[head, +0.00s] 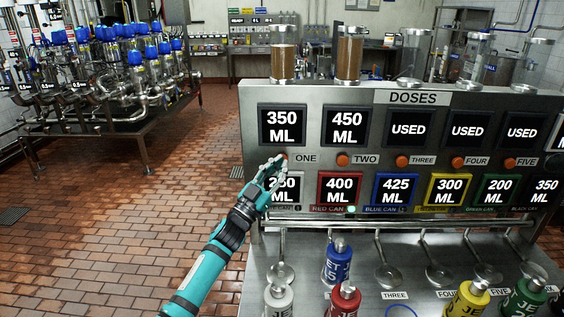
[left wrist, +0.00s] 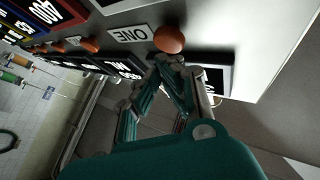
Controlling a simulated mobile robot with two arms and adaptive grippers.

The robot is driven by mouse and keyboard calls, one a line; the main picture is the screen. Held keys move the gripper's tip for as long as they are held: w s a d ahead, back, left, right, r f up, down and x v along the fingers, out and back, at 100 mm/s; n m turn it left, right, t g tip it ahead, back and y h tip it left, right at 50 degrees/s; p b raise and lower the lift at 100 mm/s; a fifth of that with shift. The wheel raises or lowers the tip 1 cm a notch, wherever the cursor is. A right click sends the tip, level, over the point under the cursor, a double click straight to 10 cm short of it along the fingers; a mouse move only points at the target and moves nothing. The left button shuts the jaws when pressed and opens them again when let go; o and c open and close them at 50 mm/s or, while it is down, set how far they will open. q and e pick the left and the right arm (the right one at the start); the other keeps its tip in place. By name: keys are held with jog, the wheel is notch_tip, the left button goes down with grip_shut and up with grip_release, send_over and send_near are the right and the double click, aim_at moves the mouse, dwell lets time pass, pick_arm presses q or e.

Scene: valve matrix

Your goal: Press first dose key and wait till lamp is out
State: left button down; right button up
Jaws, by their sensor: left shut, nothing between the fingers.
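The panel headed DOSES (head: 413,98) shows 350 ML on its first screen (head: 282,119). The orange key by the ONE label (head: 305,159) sits under that screen and is mostly hidden behind my fingers in the head view. It shows clearly in the left wrist view as a round orange key (left wrist: 169,39). My left gripper (head: 273,166) is shut and empty, its tips right at this key; I cannot tell whether they touch it. The fingertips also show in the left wrist view (left wrist: 167,64). A small pale green lamp (head: 351,209) glows by the red can label. My right gripper is not in view.
Other orange keys, such as key TWO (head: 342,160), line the panel. Two brown-filled cylinders, one at the left (head: 284,62), stand on top. Below are a metal rail (head: 390,222) and blue (head: 338,262), red (head: 344,300) and other cans.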

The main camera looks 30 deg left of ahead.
pick_arm(q)
jog(key=shift+w+a, duration=0.2)
jog(key=shift+w, duration=0.1)
jog(key=shift+w+a, duration=0.25)
jog(key=shift+w, duration=0.15)
dwell(0.7)
jog(key=shift+s+d, duration=0.1)
dwell(0.3)
jog(key=shift+s+d, duration=0.4)
jog(key=shift+s, duration=0.3)
jog(key=shift+p, duration=0.35)
jog(key=s+d, duration=0.1)
jog(key=s+p, duration=0.1)
jog(key=s, duration=0.1)
jog(key=s+d+p, duration=0.1)
jog(key=shift+s+d, duration=0.15)
jog(key=shift+d, duration=0.15)
dwell(0.4)
